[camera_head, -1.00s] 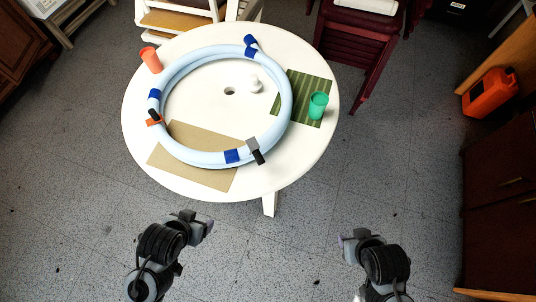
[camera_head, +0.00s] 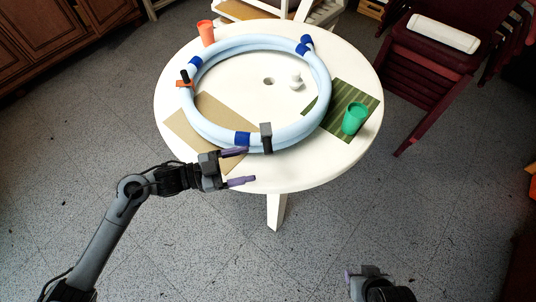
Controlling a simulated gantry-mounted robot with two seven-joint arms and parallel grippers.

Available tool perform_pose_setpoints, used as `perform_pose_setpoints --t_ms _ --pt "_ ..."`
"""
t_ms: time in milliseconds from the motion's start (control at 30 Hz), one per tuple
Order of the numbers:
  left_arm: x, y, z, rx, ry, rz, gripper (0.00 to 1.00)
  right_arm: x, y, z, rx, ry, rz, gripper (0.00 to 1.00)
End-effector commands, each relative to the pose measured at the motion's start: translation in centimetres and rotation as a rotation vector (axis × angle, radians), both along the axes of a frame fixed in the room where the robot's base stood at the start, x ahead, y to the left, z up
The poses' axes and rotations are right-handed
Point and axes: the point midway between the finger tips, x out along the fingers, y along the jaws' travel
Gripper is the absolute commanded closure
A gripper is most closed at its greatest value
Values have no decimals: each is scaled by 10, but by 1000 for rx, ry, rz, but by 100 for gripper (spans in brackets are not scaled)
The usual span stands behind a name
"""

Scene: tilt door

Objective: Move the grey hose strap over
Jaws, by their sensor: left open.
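A coiled light-blue hose (camera_head: 320,80) lies as a ring on the round white table (camera_head: 350,62). The grey strap (camera_head: 266,137) is around the hose at the front of the ring, just right of a blue band (camera_head: 242,139). My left gripper (camera_head: 240,167) is open, over the table's front edge, to the left of and nearer than the grey strap, apart from it. Its purple fingers point right. My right gripper (camera_head: 362,272) is low at the bottom, off the table, partly cut by the frame edge; its fingers' gap is not clear.
An orange strap with a black tab (camera_head: 185,80) is on the hose's left side. An orange cup (camera_head: 206,33), a green cup (camera_head: 354,118) on a striped green mat (camera_head: 333,122), a tan mat (camera_head: 190,125) and a white object (camera_head: 295,80) are on the table. Dark red chairs (camera_head: 425,75) stand right.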

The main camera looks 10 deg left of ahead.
Motion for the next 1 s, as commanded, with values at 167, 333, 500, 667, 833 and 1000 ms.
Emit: perform_pose_setpoints --t_ms 167,333,500,667,833,1000 --pt "19 30 11 -10 -54 -94 27 1 0 -29 0 -1 -1 57" --pt "25 38 21 -16 -70 -125 27 1 0 -34 0 -3 0 57" --pt "31 25 24 -20 -74 -130 27 1 -1 -38 -5 -5 2 57" --pt "39 1 23 -21 -74 -130 27 1 -2 -45 -8 -5 5 57" --pt "48 -26 23 -21 -76 -130 27 1 -2 -53 -8 -5 5 57" --pt "55 -46 23 -19 -75 -128 27 1 -2 -59 -8 -4 4 57"
